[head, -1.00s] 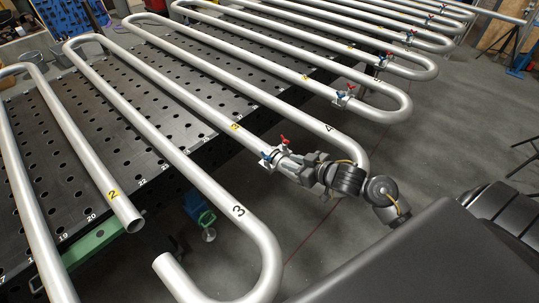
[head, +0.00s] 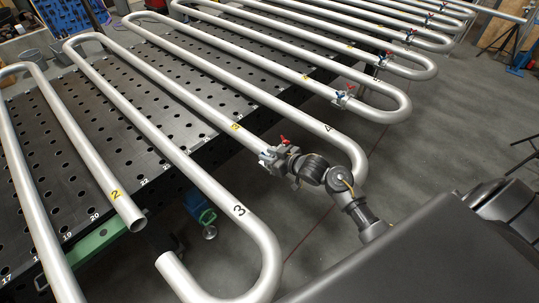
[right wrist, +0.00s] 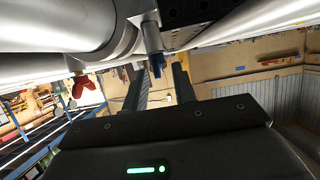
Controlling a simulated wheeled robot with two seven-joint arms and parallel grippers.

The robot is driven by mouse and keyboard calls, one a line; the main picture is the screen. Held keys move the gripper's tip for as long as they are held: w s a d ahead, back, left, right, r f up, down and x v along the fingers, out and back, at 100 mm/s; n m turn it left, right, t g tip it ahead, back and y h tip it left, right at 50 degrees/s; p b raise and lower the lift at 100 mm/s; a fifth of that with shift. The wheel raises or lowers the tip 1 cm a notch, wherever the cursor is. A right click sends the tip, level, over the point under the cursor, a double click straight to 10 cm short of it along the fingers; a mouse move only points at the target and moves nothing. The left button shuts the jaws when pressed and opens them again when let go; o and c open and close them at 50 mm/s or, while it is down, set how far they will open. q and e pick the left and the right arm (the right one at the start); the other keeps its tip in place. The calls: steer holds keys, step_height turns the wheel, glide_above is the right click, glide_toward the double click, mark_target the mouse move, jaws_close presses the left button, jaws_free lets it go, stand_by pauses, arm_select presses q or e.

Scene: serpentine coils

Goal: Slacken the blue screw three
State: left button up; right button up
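A clamp (head: 268,153) sits on the pipe joint by the yellow label 3. Its red screw (head: 284,140) stands on the upper side. I cannot make out its blue screw in the head view, where my gripper is close in front. In the right wrist view the blue screw (right wrist: 157,66) hangs below the pipe, between the spread fingers of my right gripper (right wrist: 158,84). The fingers are apart and do not visibly touch it. In the head view my right gripper (head: 284,160) is right at the clamp. My left gripper is out of view.
Silver serpentine pipes (head: 170,150) lie over a black perforated table (head: 60,165). Another clamp with red and blue screws (head: 345,94) sits on the neighbouring coil, and several more lie further back. Open grey floor (head: 420,140) is on the right.

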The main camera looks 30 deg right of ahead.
jaws_close()
steer(key=shift+d+r+n+g+y, duration=0.1)
steer(key=shift+d+n+g+y, duration=0.1)
steer(key=shift+n+g+y, duration=0.35)
steer(key=shift+w+d+n+y, duration=0.1)
steer(key=shift+n+y, duration=0.75)
steer(key=shift+y, duration=0.1)
steer(key=shift+g, duration=0.35)
jaws_free()
